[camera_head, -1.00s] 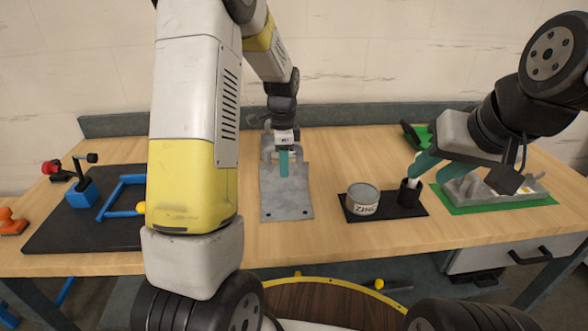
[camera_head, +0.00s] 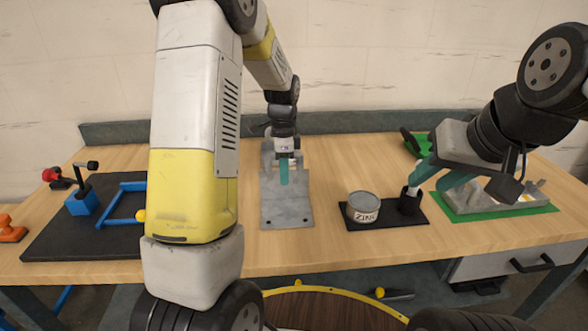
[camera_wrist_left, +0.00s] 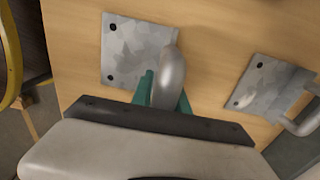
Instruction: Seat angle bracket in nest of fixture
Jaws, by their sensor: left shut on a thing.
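A flat grey metal plate (camera_head: 287,207) with two dark holes near its front edge lies mid-table. My left gripper (camera_head: 284,172) is over its back part, pointing down. In the left wrist view, its teal fingers (camera_wrist_left: 166,92) are shut on a curved grey bar (camera_wrist_left: 171,72) beside the holed plate (camera_wrist_left: 137,48). Whether bar and plate are one piece, the angle bracket, I cannot tell. A grey fixture-like part (camera_head: 526,190) with upright walls stands on a green mat at right, partly hidden by my right gripper (camera_head: 440,175), whose teal fingers are apart.
A ZINC can (camera_head: 364,208) and a black cup (camera_head: 410,202) with a white stick stand on a black mat. A dark mat (camera_head: 60,235) with blue parts lies at left. A second grey plate (camera_wrist_left: 262,85) with a looped bar shows in the left wrist view.

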